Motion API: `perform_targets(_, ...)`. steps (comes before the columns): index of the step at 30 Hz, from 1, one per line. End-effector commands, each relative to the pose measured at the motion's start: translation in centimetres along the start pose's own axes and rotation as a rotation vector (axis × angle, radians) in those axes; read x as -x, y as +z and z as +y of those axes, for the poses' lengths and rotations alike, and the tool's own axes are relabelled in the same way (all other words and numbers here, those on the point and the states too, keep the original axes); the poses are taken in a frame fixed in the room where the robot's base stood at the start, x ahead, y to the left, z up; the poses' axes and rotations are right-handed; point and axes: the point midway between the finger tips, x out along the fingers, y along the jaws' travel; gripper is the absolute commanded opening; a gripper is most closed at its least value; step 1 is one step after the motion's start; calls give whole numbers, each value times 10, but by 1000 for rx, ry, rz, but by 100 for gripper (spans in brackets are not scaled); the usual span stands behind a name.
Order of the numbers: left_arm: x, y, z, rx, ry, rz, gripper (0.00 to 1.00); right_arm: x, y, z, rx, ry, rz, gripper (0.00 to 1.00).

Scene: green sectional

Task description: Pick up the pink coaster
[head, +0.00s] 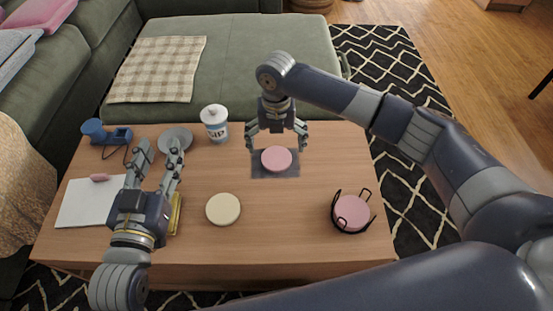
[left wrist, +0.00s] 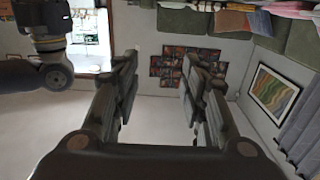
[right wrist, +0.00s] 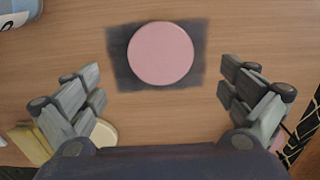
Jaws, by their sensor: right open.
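A round pink coaster (head: 276,159) lies flat on a dark grey square (head: 290,171) near the middle of the wooden table. In the right wrist view the pink coaster (right wrist: 160,54) sits ahead of the fingers, with the grey square (right wrist: 118,68) under it. Another pink disc (head: 352,211) sits in a black wire holder (head: 337,222) at the table's right. My right gripper (head: 277,142) is open and empty above the far side of the coaster on the square, with its fingers to either side. My left gripper (head: 160,152) is open and empty over the table's left part.
A cream disc (head: 223,209) lies on the table's front middle. A white cup (head: 215,123), a grey disc (head: 174,139), a blue object (head: 106,132) and white paper (head: 88,203) are at the left. A green sofa (head: 245,55) stands behind.

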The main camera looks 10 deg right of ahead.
Motion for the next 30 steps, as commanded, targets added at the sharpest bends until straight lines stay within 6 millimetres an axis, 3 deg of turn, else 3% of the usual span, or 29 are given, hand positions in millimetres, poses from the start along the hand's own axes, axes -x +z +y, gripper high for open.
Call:
perform_targets(5,-1,-15,2,2,5,82,40,-8,0,0,0,0,1,98)
perform_targets(11,1,-46,6,6,14,247,40,-22,2,-1,-1,-1,1,98)
perform_targets(21,19,-96,12,15,28,521,40,-45,3,-1,-1,-1,2,98)
perform_targets(30,30,-113,14,19,32,618,40,-52,3,-1,0,0,0,98)
